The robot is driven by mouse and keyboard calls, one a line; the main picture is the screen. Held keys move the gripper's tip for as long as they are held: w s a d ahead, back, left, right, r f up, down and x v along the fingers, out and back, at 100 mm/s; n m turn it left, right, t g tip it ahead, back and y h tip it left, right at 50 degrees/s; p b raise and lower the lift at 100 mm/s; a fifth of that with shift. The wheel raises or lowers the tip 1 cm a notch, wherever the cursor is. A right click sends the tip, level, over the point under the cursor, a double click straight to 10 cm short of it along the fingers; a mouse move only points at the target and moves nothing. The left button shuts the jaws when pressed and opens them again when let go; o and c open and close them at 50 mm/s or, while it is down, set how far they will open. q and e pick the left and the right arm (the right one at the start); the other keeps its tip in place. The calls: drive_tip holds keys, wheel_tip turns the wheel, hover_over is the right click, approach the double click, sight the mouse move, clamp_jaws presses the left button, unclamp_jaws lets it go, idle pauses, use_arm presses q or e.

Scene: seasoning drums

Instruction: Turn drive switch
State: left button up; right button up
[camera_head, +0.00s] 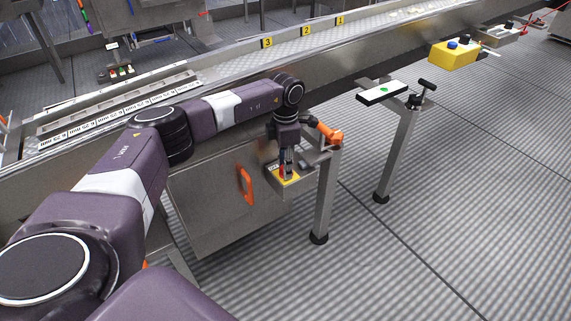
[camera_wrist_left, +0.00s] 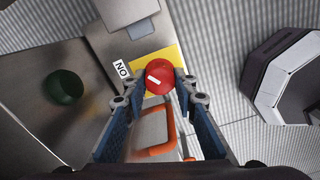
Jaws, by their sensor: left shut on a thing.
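The drive switch is a round red knob (camera_wrist_left: 158,76) with a white mark, on a yellow plate (camera_wrist_left: 178,55). A white label with black letters (camera_wrist_left: 122,68) sits beside the plate. In the head view, the yellow plate (camera_head: 292,180) is on top of a small steel box by a table leg. My left gripper (camera_head: 287,164) points down over it. In the wrist view, its two fingers (camera_wrist_left: 157,86) are on opposite sides of the red knob, shut on it. The fingers partly hide the knob in the head view. My right gripper is not in view.
A steel cabinet with an orange handle (camera_head: 246,186) is left of the switch. An orange-red part (camera_head: 328,134) is close to my wrist. A dark green knob (camera_wrist_left: 65,87) is left in the wrist view. A panel with a green button (camera_head: 383,91) stands right. Open floor lies in front.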

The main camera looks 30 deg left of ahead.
use_arm(q)
drive_tip(key=shift+m, duration=0.6)
drive_tip(key=o, duration=1.2)
drive_tip(key=shift+c, duration=0.2)
drive_tip(key=shift+r, duration=0.1)
wheel_tip(320, 180, up, 12)
